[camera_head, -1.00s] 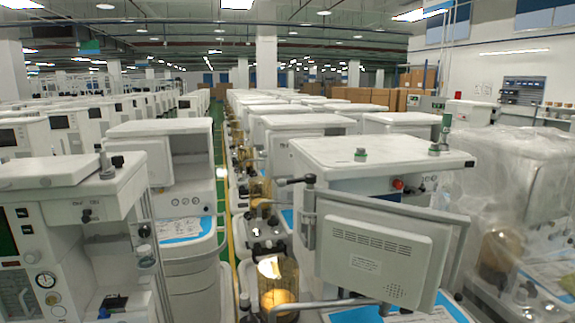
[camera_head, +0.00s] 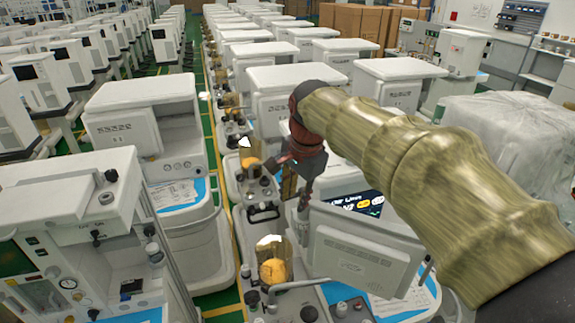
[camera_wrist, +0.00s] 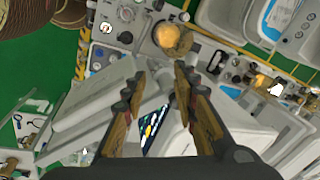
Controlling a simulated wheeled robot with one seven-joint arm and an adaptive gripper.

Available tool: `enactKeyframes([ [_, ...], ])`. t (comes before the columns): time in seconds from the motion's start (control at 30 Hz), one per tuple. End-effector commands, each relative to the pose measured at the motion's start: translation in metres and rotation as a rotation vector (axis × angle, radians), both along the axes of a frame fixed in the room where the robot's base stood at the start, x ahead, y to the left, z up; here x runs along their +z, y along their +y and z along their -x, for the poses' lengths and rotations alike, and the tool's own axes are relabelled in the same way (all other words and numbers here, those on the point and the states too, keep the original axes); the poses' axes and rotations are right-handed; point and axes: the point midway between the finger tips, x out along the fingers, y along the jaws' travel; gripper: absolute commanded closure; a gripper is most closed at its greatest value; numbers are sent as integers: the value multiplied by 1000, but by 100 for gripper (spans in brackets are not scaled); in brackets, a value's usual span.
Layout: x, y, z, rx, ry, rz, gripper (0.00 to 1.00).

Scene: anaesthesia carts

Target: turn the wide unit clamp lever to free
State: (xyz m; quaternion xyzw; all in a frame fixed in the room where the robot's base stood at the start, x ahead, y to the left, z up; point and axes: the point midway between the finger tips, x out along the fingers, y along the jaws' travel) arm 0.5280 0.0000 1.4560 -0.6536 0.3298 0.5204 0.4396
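A wide white unit stands at lower centre-right in the head view, with a grey monitor panel (camera_head: 365,250) on its front. A lit screen (camera_head: 358,203) shows behind the panel, and also in the wrist view (camera_wrist: 153,130) between my fingers. My gripper (camera_wrist: 158,70) is open, with its two fingers wide apart and nothing seen between the tips. In the head view it hangs at the end of my arm, over the panel's upper left corner. The clamp lever cannot be made out clearly now; my wrist and gripper cover that area in the head view.
An amber canister (camera_head: 273,268) stands just left of the panel; another amber canister (camera_head: 249,155) is farther back. More white carts stand close by, one to the left (camera_head: 140,120). A plastic-wrapped unit (camera_head: 510,140) is at right. A narrow green aisle (camera_head: 208,120) runs left of centre.

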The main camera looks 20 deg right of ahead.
Motion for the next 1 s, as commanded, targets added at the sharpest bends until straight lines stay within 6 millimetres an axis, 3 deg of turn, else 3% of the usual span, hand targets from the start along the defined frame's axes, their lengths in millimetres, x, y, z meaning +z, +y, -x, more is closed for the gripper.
enactKeyframes([
  [0.03,20,0,-11,-44,14,-12,71],
  [0.13,33,0,-27,-126,34,-33,71],
  [0.37,41,-1,-45,-223,57,-57,71],
  [1.0,-31,2,-60,-229,58,-59,71],
])
